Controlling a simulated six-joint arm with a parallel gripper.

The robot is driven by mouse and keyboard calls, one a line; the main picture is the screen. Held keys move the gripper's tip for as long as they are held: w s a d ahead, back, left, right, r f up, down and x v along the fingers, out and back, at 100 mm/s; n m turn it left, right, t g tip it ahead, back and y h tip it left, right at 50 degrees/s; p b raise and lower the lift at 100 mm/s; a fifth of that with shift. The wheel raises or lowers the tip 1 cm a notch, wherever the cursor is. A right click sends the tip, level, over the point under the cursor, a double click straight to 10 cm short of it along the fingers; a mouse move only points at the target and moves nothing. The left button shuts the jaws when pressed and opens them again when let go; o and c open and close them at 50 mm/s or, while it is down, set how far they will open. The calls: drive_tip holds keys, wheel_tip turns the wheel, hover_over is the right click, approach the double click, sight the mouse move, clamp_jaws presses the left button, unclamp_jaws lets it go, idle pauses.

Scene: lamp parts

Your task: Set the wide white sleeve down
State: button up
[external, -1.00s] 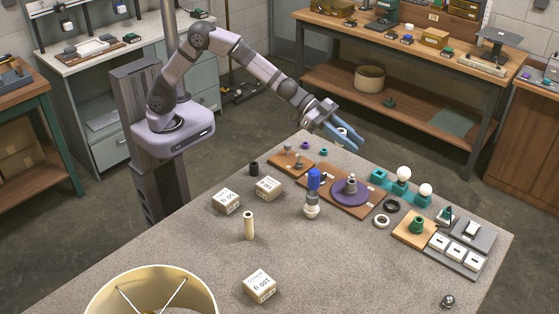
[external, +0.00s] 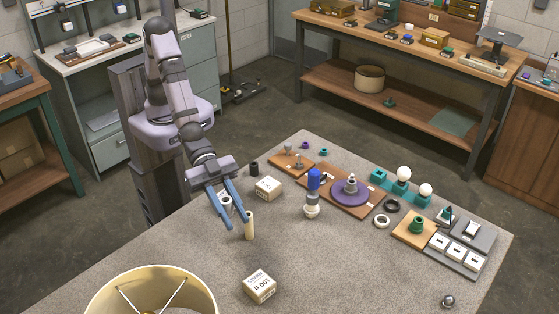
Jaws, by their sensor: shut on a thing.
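The wide white sleeve (external: 226,204) is between the blue fingers of my gripper (external: 232,217), which is shut on it at the left part of the grey table. A dark opening shows at its top. The fingers point down toward the front, just left of an upright cream tube (external: 249,228); the right fingertip overlaps the tube in the picture. I cannot tell whether they touch, or whether the sleeve touches anything below it.
A white labelled box (external: 269,188) stands right of my gripper, and another box (external: 259,286) nearer the front. A dark cylinder (external: 254,168) is behind. A large lampshade (external: 150,290) fills the front left. The table (external: 360,260) is clear at front centre.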

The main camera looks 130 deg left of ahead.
drive_tip(key=s+d, duration=0.2)
drive_tip(key=d, duration=0.1)
hover_over(225, 276)
wheel_tip(225, 276, down, 10)
drive_tip(key=shift+w+d+f+p, duration=0.1)
drive_tip(key=shift+f+p, duration=0.75)
drive_tip(key=shift+f, duration=2.9)
drive_tip(key=shift+f+p, duration=0.5)
drive_tip(key=shift+f, duration=1.55)
drive_tip(key=shift+f, duration=0.1)
drive_tip(key=shift+f, duration=0.1)
drive_tip(key=o, duration=1)
